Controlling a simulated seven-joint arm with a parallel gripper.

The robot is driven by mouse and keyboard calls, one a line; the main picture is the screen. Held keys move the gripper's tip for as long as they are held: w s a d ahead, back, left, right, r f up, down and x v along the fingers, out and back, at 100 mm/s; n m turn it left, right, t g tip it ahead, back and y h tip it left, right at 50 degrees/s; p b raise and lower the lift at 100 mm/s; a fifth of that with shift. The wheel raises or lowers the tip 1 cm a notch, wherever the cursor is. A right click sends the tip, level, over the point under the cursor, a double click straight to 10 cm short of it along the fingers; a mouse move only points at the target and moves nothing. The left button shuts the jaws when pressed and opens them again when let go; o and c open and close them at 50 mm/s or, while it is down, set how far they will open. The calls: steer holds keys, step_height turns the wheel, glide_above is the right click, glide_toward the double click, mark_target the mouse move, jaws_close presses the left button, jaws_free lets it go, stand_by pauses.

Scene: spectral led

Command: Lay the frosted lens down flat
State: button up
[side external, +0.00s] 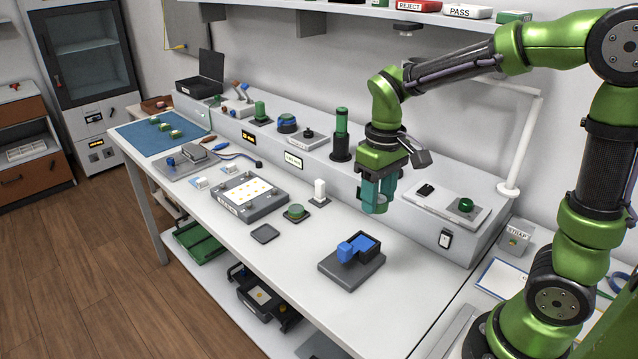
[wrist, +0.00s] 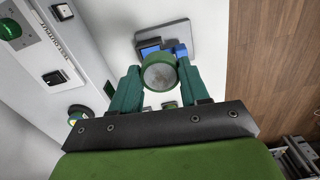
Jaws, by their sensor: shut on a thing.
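The frosted lens (wrist: 159,73) is a round disc with a green rim and a cloudy grey face. My gripper (wrist: 158,82) is shut on it, with one teal finger on each side of the rim, and its face is turned toward the wrist camera. In the side view my gripper (side external: 377,196) points down and is held above the white bench. There the lens is hard to tell apart from the green fingers.
A dark fixture with blue blocks (side external: 352,260) stands on the bench below and left of my gripper. A white block (side external: 320,188), a green-topped round part (side external: 296,211), a flat dark pad (side external: 265,234) and a lit panel (side external: 249,192) lie further left. The front bench strip is clear.

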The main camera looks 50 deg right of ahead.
steer(key=w+a+r, duration=0.1)
steer(key=w+r, duration=0.1)
steer(key=w, duration=0.2)
steer(key=m, duration=0.5)
glide_above(265, 234)
step_height(265, 234, down, 16)
steer(key=shift+r, duration=0.25)
steer(key=shift+f, duration=1.75)
steer(key=shift+f, duration=0.3)
steer(key=shift+f, duration=0.35)
steer(key=o, duration=1)
